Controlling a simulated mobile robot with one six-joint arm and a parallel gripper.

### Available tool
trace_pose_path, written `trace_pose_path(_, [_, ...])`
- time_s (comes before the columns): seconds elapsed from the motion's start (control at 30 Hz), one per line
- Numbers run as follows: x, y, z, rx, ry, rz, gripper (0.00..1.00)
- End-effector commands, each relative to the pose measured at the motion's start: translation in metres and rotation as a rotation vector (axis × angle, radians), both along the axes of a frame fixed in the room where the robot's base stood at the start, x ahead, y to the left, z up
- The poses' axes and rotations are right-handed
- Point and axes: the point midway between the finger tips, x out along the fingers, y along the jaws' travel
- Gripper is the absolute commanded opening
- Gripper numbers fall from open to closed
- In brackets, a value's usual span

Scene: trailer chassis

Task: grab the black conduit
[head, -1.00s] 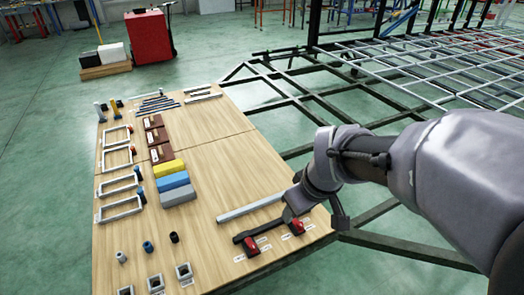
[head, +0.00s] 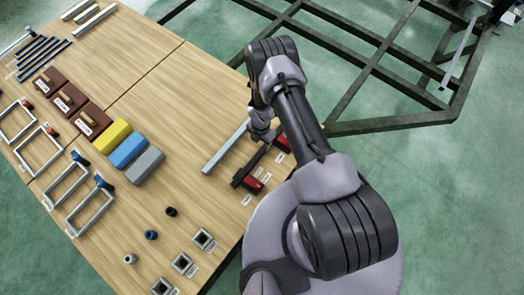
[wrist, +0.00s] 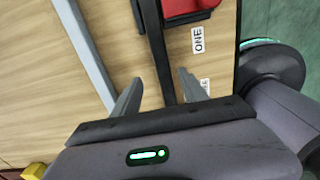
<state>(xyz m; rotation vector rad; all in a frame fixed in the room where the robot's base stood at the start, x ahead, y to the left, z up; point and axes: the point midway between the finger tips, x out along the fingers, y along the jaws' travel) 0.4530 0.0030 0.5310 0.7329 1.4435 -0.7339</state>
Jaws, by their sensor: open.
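A short black conduit piece (head: 171,211) stands on the wooden table in the head view, in a row with a blue one (head: 151,235) and a grey one (head: 130,259). My gripper (head: 264,133) is well to the right of and farther back than that piece. In the wrist view my gripper (wrist: 160,80) is open and empty. A long black bar (wrist: 155,38), beside a red part (wrist: 187,8), runs between its fingers as seen there. I cannot tell whether the fingers reach down around the bar. The short black piece is not visible in the wrist view.
A long light grey bar (head: 226,147) lies left of my gripper. Yellow, blue and grey blocks (head: 145,166) and several metal frames (head: 90,212) lie farther left. A dark chassis frame (head: 370,62) stands beyond the table. The table's back middle is clear.

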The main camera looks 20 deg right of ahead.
Motion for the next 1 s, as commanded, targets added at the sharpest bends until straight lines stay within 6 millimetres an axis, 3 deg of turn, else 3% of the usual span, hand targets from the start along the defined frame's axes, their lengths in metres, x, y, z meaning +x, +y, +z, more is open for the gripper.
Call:
trace_pose_path(0.03, [0.000,0.000,-0.012,0.000,0.000,0.000,0.51])
trace_pose_path(0.27, [-0.003,0.000,-0.033,-0.001,0.001,-0.002,0.51])
trace_pose_path(0.43, [-0.009,-0.001,-0.069,0.000,0.001,-0.002,0.51])
trace_pose_path(0.67, [-0.009,-0.001,-0.070,0.000,0.000,-0.002,0.51])
trace_pose_path(0.9, [-0.009,-0.001,-0.070,0.000,0.000,-0.002,0.04])
trace_pose_path(1.0, [-0.009,-0.001,-0.070,0.000,0.000,-0.002,0.00])
